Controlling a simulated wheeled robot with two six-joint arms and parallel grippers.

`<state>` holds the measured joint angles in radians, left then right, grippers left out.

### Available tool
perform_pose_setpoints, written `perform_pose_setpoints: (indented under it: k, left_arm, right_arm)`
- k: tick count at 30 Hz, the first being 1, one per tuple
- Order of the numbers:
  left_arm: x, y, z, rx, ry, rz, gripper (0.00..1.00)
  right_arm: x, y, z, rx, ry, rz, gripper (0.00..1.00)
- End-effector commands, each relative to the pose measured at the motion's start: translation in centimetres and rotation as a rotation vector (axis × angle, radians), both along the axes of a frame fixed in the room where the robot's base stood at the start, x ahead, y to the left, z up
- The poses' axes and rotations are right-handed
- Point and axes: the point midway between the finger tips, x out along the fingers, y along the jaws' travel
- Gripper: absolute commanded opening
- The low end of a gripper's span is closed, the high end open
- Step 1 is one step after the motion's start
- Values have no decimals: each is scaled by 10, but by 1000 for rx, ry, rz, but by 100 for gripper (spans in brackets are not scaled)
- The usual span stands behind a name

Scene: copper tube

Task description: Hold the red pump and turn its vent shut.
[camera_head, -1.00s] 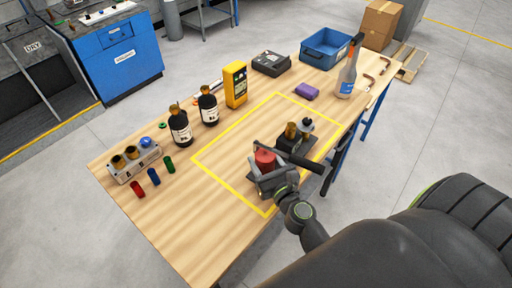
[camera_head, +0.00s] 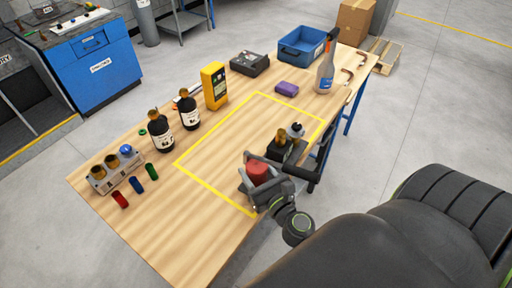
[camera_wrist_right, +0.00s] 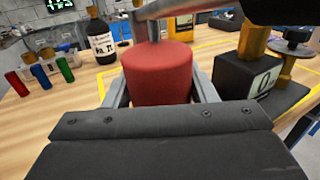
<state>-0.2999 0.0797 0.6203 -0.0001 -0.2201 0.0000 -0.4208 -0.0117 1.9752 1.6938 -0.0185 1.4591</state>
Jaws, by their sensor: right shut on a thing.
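The red pump's red cylinder (camera_head: 257,172) stands at the near right edge of the yellow-outlined area. My right gripper (camera_head: 262,183) is shut around it; in the right wrist view the fingers press both sides of the red cylinder (camera_wrist_right: 157,75). Which of these is the vent is unclear. My left gripper is out of view.
Two dark bottles (camera_head: 162,133) (camera_head: 190,110), a yellow meter (camera_head: 214,88) and a purple item (camera_head: 287,88) stand on the table. A blue bin (camera_head: 303,48) and a spray bottle (camera_head: 325,72) are at the far end. The taped area's middle is clear.

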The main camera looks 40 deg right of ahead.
Motion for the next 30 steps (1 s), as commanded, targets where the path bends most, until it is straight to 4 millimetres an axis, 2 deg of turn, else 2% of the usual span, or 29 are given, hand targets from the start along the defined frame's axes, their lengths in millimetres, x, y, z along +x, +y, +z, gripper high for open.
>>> perform_pose_setpoints:
  k: [2, 30]
  left_arm:
    - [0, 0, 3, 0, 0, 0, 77]
    - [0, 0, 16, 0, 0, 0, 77]
  right_arm:
    - [6, 0, 7, -8, -12, 3, 0]
    - [64, -5, 7, -8, -13, 3, 0]
